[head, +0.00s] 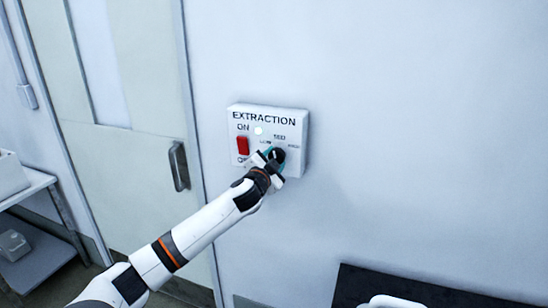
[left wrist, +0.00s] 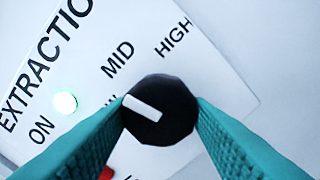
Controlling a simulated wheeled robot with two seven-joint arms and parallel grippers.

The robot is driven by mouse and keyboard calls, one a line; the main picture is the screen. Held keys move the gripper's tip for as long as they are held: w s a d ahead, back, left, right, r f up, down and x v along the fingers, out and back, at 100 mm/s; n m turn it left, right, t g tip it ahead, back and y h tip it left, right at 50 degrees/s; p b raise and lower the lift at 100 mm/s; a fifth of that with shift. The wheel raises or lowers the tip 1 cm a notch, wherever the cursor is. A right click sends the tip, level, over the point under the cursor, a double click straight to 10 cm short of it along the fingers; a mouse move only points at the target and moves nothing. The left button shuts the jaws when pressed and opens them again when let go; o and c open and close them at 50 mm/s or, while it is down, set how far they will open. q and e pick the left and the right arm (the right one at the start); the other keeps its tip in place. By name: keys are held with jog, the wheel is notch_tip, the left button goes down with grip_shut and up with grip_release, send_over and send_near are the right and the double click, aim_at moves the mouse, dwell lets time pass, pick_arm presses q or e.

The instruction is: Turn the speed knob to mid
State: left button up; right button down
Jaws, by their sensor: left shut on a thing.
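The white control box (head: 268,140) labelled EXTRACTION is on the wall. Its black round speed knob (left wrist: 160,112) has a white pointer mark, which points towards the partly hidden LOW label in the left wrist view. The MID and HIGH labels lie further round the dial. My left gripper (head: 276,158) is shut on the knob, with one teal finger on each side of it. The knob also shows in the head view (head: 279,154), partly covered by the gripper. My right gripper is not in view.
A red switch (head: 243,146) and a lit green-white lamp (left wrist: 65,103) are on the box, left of the knob. A door with a dark handle (head: 179,166) is to the left. A dark surface (head: 440,290) is at the bottom right. The wall around the box is clear.

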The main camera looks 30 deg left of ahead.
pick_arm(q)
jog(key=shift+m+p, duration=0.4)
jog(key=shift+m, duration=0.9)
jog(key=o, duration=1)
jog(key=b+v, duration=0.3)
jog(key=v, duration=0.9)
jog(key=shift+r, duration=0.1)
